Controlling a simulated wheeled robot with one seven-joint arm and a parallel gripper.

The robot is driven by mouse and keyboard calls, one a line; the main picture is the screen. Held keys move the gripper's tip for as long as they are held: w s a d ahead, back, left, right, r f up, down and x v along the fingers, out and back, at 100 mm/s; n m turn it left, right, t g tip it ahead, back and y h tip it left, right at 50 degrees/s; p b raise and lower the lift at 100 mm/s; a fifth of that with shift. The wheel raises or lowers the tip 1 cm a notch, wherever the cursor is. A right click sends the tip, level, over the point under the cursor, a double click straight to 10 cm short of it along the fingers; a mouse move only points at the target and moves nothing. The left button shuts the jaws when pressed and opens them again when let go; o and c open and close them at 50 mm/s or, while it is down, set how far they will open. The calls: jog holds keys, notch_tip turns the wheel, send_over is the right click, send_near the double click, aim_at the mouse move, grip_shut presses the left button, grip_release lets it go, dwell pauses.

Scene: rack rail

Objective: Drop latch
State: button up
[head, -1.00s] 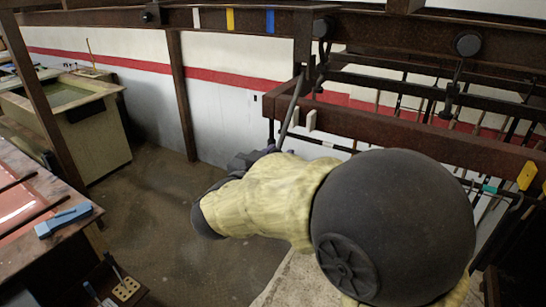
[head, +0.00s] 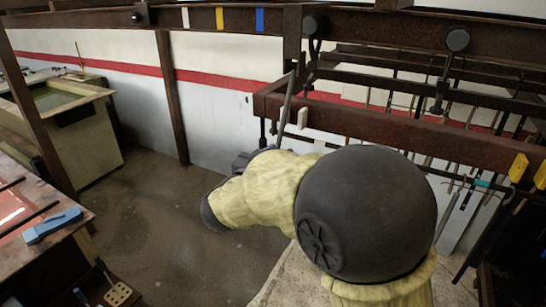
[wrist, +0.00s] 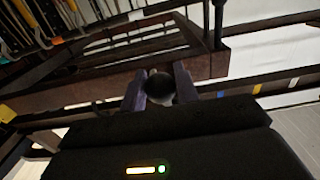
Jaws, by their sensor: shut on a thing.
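My gripper (head: 262,153) is low left of the rack and shut on a thin grey rod (head: 286,103). The rod leans slightly right and rises past the end of the rack's front beam (head: 385,135) to the dark upright under the top rail. Whether its upper end touches the upright is not clear. In the wrist view my two fingers (wrist: 159,88) stand on either side of the rod's dark round end (wrist: 160,87). I cannot make out which part is the latch. My forearm hides part of the gripper in the head view.
The brown top rail (head: 345,28) carries white, yellow and blue marks. Several rods hang behind. A bench with a blue tool (head: 52,226) is at left. The floor between is clear.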

jog(key=shift+w+d+f, duration=0.15)
jog(key=shift+w+f, duration=0.05)
jog(key=shift+w, duration=0.1)
jog(key=shift+w+d+f, duration=0.2)
jog(key=shift+w+d, duration=0.05)
jog(key=shift+w, duration=0.4)
jog(key=shift+w+d+f, duration=0.2)
jog(key=shift+w+d, duration=0.1)
jog(key=shift+w, duration=0.35)
jog(key=shift+w+d+f, duration=0.2)
jog(key=shift+w+d, duration=0.05)
jog(key=shift+w, duration=0.5)
jog(key=shift+x, duration=2.05)
jog(key=shift+f, duration=0.15)
jog(key=o, duration=0.9)
